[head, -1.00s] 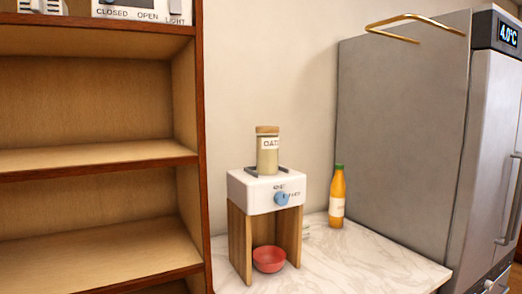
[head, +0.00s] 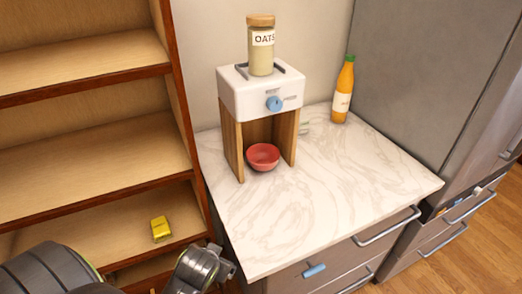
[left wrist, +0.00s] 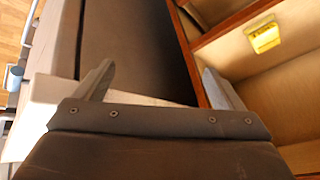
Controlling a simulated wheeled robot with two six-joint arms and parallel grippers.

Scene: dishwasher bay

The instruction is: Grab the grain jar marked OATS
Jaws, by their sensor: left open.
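The OATS jar (head: 261,50) is a clear jar of pale grain with a wooden lid and a white label. It stands upright on top of a white dispenser (head: 261,95) with a blue knob and wooden legs, on the marble counter. My left gripper (head: 226,268) is low at the counter's front left corner, well below and apart from the jar. In the left wrist view its two fingers (left wrist: 160,85) are spread with nothing between them. The jar does not show in the left wrist view. My right gripper is in neither view.
A red bowl (head: 263,157) sits under the dispenser. An orange bottle (head: 343,90) stands at the back by the grey fridge (head: 430,80). A wooden shelf (head: 100,172) at left holds a yellow item (head: 160,229). The front of the marble counter (head: 310,205) is clear.

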